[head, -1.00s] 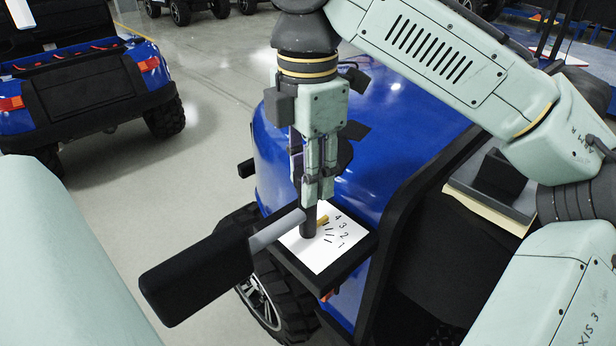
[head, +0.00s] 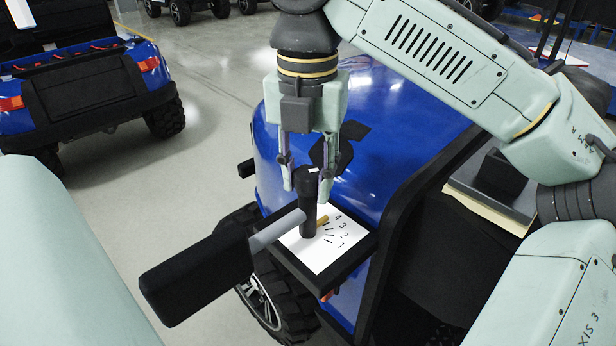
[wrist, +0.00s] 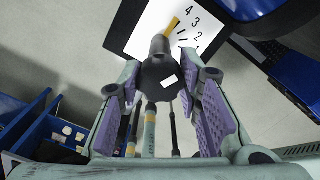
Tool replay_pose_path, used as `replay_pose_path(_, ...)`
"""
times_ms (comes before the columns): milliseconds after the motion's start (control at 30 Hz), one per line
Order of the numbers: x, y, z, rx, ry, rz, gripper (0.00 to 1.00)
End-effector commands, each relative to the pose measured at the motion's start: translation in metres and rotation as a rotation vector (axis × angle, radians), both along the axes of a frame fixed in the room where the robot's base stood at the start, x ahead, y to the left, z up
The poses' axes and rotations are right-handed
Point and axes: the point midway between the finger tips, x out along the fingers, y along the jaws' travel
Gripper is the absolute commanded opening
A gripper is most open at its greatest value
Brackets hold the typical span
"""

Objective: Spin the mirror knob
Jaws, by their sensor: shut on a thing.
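The mirror knob (head: 307,215) is a black upright post with a wider round cap and a small white mark on top. It stands on a white dial plate (head: 318,262) numbered 1 to 4. A yellow pointer (head: 322,221) at its base points toward the 4. My gripper (head: 310,192) comes straight down from above, with one finger on each side of the cap, shut on the knob. In the wrist view the cap (wrist: 160,78) sits between the purple finger pads; the exact contact is hard to see.
A grey rod with a black block (head: 195,275) sticks out left of the plate. The blue vehicle body (head: 395,115) is close behind, with a black frame bar (head: 405,215) to the right. Another blue vehicle (head: 85,90) stands at the far left; floor is free between.

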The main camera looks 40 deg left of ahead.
Motion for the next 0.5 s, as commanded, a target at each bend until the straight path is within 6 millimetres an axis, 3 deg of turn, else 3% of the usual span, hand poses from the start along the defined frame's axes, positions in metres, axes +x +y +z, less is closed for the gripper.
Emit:
replay_pose_path(300,-0.0018,-0.0005,-0.0017,-0.003,0.004,0.457,0.00)
replay_pose_path(500,-0.0017,-0.0006,-0.0018,-0.002,0.004,0.657,0.00)
